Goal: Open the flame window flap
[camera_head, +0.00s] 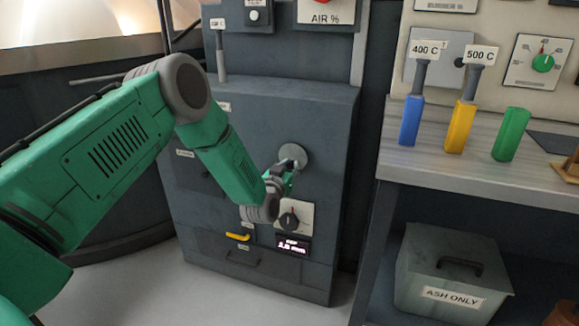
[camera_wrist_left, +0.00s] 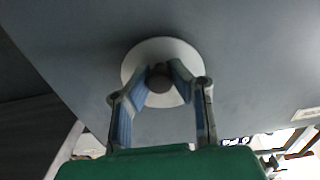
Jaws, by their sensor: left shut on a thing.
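The flame window flap, a round grey disc (camera_head: 296,153), is on the front of the dark grey cabinet. In the left wrist view the disc (camera_wrist_left: 160,46) looks pale and lies flat against the panel, with a small dark knob (camera_wrist_left: 159,84) at its middle. My left gripper (camera_head: 288,168) reaches it from the lower left. In the wrist view its two fingers (camera_wrist_left: 160,72) are shut on the knob from both sides. The window behind the disc is not visible. My right gripper is not in view.
Below the disc are a rotary dial (camera_head: 290,218), a lit display (camera_head: 292,246) and a yellow handle (camera_head: 238,237). A bench (camera_head: 480,180) at right holds blue, yellow and green handled tools. An ash box (camera_head: 450,268) sits beneath it. Floor in front is clear.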

